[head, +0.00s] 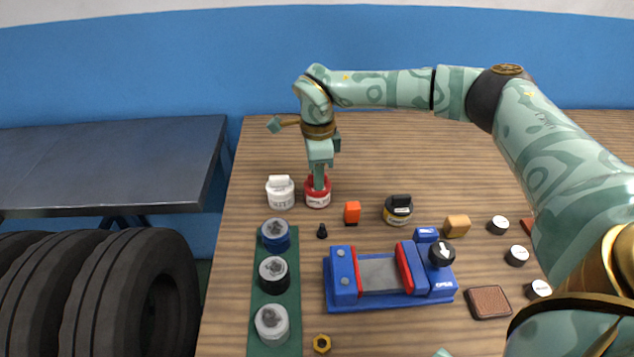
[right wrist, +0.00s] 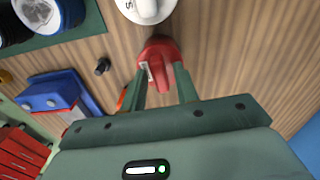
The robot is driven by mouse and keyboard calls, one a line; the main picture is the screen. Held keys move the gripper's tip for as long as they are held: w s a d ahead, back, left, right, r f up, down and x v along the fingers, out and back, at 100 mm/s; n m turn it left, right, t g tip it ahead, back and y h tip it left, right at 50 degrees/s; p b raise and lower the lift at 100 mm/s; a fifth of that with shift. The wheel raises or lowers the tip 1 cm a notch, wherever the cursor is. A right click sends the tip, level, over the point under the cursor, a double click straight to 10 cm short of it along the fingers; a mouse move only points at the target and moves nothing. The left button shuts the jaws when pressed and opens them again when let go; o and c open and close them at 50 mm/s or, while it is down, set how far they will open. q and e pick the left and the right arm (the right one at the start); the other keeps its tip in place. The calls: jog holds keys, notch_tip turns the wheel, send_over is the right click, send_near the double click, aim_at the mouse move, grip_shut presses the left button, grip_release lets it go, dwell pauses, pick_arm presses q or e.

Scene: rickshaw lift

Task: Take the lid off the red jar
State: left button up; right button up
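The red jar (head: 318,199) stands on the wooden table, upright, beside a white jar. Its red lid has a raised bar grip (right wrist: 160,73), seen from above in the right wrist view. My right gripper (head: 319,187) points down over the red jar. In the right wrist view its two fingers (right wrist: 160,82) stand on either side of the lid's bar, with a gap showing between them and the bar. The lid sits on the jar. The fingertips partly hide the lid in the head view. My left gripper is not recognisable in these frames.
A white jar (head: 280,192) stands close left of the red jar. An orange block (head: 352,212) and a yellow-labelled jar (head: 398,210) are to the right. A blue vise (head: 389,278) and a green mat (head: 289,341) with several round containers lie nearer.

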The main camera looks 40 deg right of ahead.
grip_shut()
